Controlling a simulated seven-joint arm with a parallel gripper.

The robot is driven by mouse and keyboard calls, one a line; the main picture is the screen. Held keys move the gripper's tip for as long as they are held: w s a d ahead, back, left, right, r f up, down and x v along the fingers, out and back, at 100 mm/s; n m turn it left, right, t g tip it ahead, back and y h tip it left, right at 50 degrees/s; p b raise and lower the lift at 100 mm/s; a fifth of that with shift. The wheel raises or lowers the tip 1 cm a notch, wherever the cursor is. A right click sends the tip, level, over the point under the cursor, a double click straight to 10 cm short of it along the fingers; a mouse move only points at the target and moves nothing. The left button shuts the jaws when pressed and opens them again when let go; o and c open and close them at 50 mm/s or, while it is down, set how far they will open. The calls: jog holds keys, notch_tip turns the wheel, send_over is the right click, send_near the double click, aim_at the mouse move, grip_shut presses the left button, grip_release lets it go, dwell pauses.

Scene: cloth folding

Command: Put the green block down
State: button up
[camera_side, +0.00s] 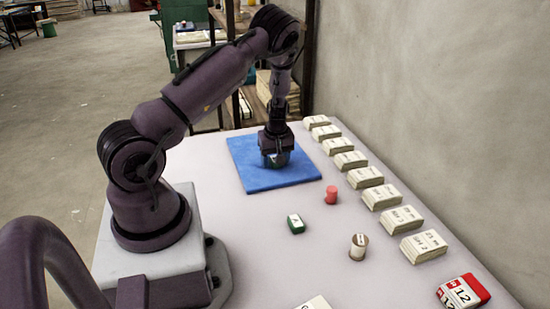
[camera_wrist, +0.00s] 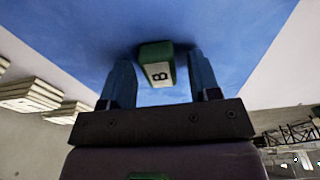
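The blue cloth (camera_side: 258,178) lies flat on the table. My gripper (camera_side: 276,164) points down over its middle, low and close to it. In the wrist view, a green block (camera_wrist: 157,64) with a white face marked like a B or 8 is between the two fingers of my gripper (camera_wrist: 164,75). The fingers stand apart, with a visible gap on the block's right side and little gap on its left. The block appears to rest on the cloth. In the side view it is mostly hidden by the gripper. A second green block (camera_side: 296,224) with a white face lies on the table.
Several pale card stacks (camera_side: 381,197) line the wall side. A red-and-white box (camera_side: 462,293) and a white card (camera_side: 316,303) are near the front. Bare table surrounds the second block.

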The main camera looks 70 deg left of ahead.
notch_tip(320, 180, up, 12)
jog(key=d, duration=0.2)
jog(key=d+r+m+t+h, duration=0.3)
jog(key=d+r+m, duration=0.5)
jog(key=d+r, duration=0.9)
jog(key=s+d+r+m+t+y, duration=0.1)
jog(key=s+d+r+m, duration=0.3)
jog(key=s+d+m, duration=0.6)
jog(key=s+d+t, duration=0.1)
jog(key=d, duration=0.2)
jog(key=shift+s+t, duration=0.2)
jog(key=shift+t, duration=0.1)
